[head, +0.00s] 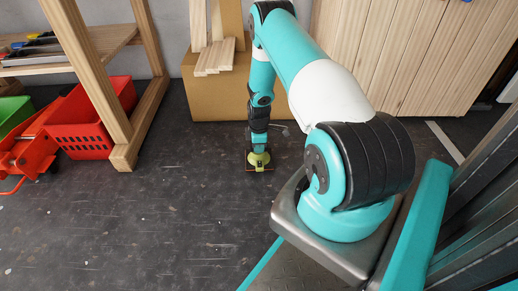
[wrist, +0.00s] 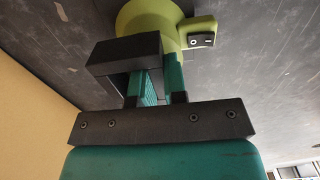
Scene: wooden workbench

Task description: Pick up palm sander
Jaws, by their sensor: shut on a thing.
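The palm sander (head: 259,160) is yellow-green and sits low, at or just above the dark floor, in front of a cardboard box. In the wrist view the palm sander (wrist: 150,18) fills the top middle, with a black switch block on its right side and a black boxy part on its left. My gripper (head: 258,150) reaches down to it from above. In the wrist view my gripper (wrist: 160,88) has its teal fingers close together at the sander, shut on it. The sander's underside is hidden, so I cannot tell whether it touches the floor.
The cardboard box (head: 225,95) with wooden planks (head: 215,55) stands right behind the sander. A red crate (head: 85,125), a red tool (head: 32,150) and a wooden shelf frame (head: 125,150) are at the left. Wooden panels (head: 385,50) stand at the back right. The front floor is clear.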

